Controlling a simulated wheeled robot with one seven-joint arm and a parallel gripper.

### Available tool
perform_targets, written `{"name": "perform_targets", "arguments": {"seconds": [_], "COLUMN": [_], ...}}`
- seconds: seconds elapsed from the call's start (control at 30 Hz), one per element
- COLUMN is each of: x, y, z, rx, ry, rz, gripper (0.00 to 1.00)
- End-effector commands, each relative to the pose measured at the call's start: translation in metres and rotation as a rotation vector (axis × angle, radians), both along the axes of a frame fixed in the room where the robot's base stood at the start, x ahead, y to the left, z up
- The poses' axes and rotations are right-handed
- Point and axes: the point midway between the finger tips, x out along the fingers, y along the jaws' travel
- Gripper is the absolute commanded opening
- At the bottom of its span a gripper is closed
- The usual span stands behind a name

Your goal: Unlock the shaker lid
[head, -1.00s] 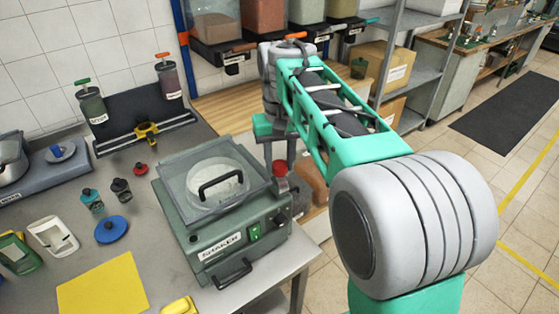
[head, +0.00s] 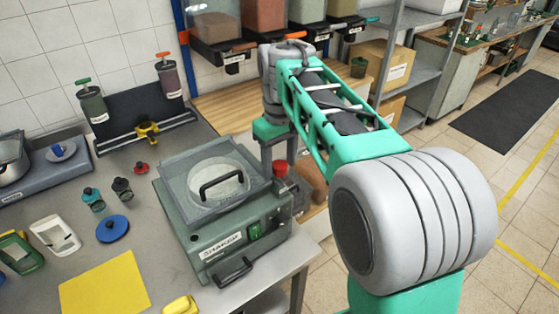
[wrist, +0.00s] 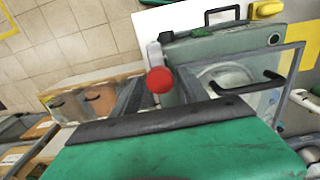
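The shaker (head: 225,215) is a grey-green box on the bench in the head view. Its clear lid (head: 176,187) with a black handle lies down over a round pale vessel, and the lid also shows in the wrist view (wrist: 290,90). A red ball knob (wrist: 159,80) on a pale lever sits at the shaker's side; it also shows in the head view (head: 279,168). My gripper (wrist: 158,90) is open, its two dark fingers spread on either side of the knob. My gripper (head: 279,172) points down there in the head view. I cannot tell whether either finger touches the knob.
A blue disc (head: 112,229), small bottles (head: 92,200) and a yellow sheet (head: 103,285) lie left of the shaker. A black front handle (head: 233,272) sticks out near the bench edge. Bins (head: 222,50) and a shelf stand behind my arm.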

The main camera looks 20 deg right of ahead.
Motion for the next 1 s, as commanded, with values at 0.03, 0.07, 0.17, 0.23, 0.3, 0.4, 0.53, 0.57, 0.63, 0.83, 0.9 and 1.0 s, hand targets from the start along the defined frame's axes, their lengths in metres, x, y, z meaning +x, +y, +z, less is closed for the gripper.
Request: {"name": "perform_targets", "arguments": {"seconds": [0.03,0.07,0.17,0.23,0.3,0.4,0.53,0.57,0.63,0.83,0.9,1.0], "x": [0.000,0.000,0.000,0.000,0.000,0.001,0.001,0.001,0.001,0.000,0.000,0.000], "y": [0.000,0.000,0.000,0.000,0.000,0.000,0.000,0.000,0.000,0.000,0.000,0.000], "z": [0.000,0.000,0.000,0.000,0.002,0.013,0.039,0.046,0.060,0.078,0.078,0.078], "rx": [0.000,0.000,0.000,0.000,0.000,0.000,0.000,0.000,0.000,0.000,0.000,0.000], "ry": [0.000,0.000,0.000,0.000,-0.001,-0.002,-0.003,-0.003,-0.002,0.000,0.001,0.001], "rz": [-0.001,-0.001,-0.001,-0.001,-0.002,-0.002,-0.001,-0.001,-0.001,-0.001,-0.001,-0.001], "gripper": [0.57,0.58,0.58,0.58,0.58,0.58,0.58,0.58,0.58,0.58,0.58,0.58]}}
